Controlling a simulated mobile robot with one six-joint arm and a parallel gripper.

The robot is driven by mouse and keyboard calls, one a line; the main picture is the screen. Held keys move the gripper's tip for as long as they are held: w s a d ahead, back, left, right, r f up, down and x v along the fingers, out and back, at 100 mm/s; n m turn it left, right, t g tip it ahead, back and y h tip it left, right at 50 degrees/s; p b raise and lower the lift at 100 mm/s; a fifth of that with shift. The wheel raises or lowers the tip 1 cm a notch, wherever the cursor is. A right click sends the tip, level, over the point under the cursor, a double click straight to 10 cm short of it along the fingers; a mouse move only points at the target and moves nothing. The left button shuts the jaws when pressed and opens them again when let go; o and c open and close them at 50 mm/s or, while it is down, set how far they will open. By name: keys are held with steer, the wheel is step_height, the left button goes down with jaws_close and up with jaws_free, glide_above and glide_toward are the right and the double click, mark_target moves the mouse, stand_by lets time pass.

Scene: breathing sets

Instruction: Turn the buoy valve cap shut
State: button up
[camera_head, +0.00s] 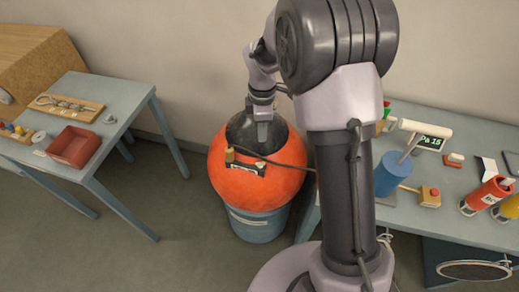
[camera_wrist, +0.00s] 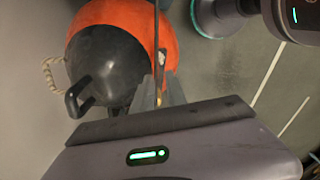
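The orange buoy (camera_head: 285,178) with a black top sits on a blue round stand (camera_head: 257,226) in the head view. A small brass-coloured fitting, likely the valve cap (camera_head: 230,155), stands at the front left of the black top, beside a white label. My gripper (camera_head: 263,138) points down over the black top, to the right of the fitting and apart from it. In the wrist view the buoy (camera_wrist: 168,30) shows with its black top (camera_wrist: 105,62) and a black loop handle. The valve cap is not clear there.
A dark hose (camera_head: 285,164) runs across the buoy to the right. A left table (camera_head: 105,150) holds a red tray (camera_head: 74,146). A right table (camera_head: 460,222) holds a blue cylinder (camera_head: 391,174), bottles and small items. Floor is free between left table and buoy.

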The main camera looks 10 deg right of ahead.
mark_target(261, 162)
step_height(261, 162, down, 15)
steer(key=b, duration=0.4)
steer(key=shift+s+a+f, duration=0.1)
steer(key=shift+f, duration=0.1)
steer(key=shift+c, duration=0.3)
jaws_close()
